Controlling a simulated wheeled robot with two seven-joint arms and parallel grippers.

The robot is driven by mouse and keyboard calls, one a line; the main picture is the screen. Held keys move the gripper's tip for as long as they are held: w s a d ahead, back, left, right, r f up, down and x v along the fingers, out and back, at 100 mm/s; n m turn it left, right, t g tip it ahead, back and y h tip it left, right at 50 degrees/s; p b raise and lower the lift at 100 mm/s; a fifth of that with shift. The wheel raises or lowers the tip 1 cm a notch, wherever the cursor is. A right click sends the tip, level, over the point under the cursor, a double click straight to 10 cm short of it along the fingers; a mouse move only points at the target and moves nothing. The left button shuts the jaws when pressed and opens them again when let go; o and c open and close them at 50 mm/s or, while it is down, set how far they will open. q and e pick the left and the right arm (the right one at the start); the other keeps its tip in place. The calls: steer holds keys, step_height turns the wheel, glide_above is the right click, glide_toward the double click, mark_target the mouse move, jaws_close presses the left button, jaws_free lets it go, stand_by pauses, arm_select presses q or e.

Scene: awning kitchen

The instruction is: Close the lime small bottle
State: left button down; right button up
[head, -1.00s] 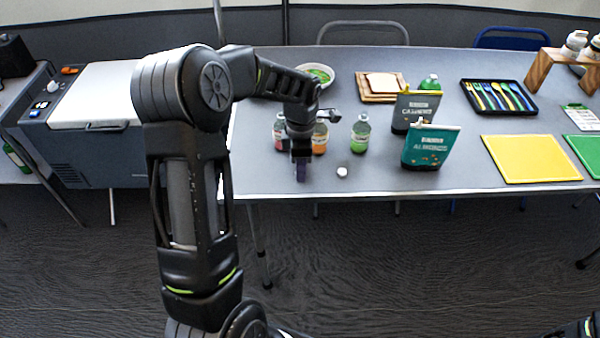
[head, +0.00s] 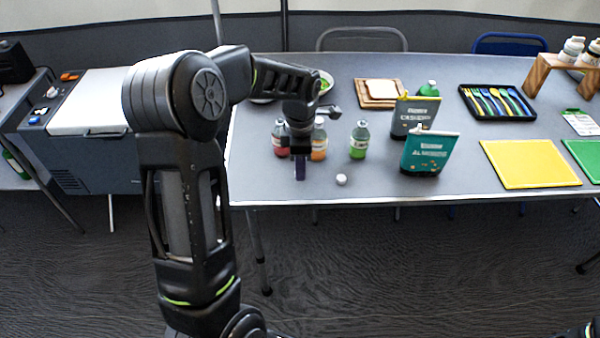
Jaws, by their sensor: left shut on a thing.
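The lime small bottle (head: 359,142) stands upright on the grey table, with a clear upper part and green contents. Its top looks uncapped, but it is small in view. A small white cap (head: 341,180) lies on the table in front of it, near the front edge. My left gripper (head: 300,172) points down to the left of the lime bottle and the white cap, apart from both. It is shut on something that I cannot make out. My right gripper is not in view.
A red bottle (head: 280,139) and an orange bottle (head: 319,142) stand close behind my left gripper, partly hidden. A teal pouch (head: 430,153) and a dark pouch (head: 414,116) stand right of the lime bottle. A yellow board (head: 530,164) lies farther right.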

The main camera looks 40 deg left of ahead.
arm_select(q)
step_height(320, 180, up, 7)
steer(key=shift+r, duration=0.1)
stand_by(0.7)
steer(key=w+d+f+m, duration=0.1)
steer(key=d+m, duration=0.4)
steer(key=m, duration=0.3)
steer(key=w+d+f+m, duration=0.1)
steer(key=d+m, duration=0.4)
steer(key=m, duration=0.2)
steer(key=w+d+f+m, duration=0.1)
steer(key=d+f+m, duration=0.1)
steer(key=d+m, duration=0.4)
steer(key=shift+w+m, duration=0.2)
steer(key=shift+m, duration=0.45)
steer(key=shift+w+m, duration=0.2)
steer(key=shift+m, duration=0.45)
steer(key=shift+d+m, duration=0.6)
steer(key=shift+m, duration=0.3)
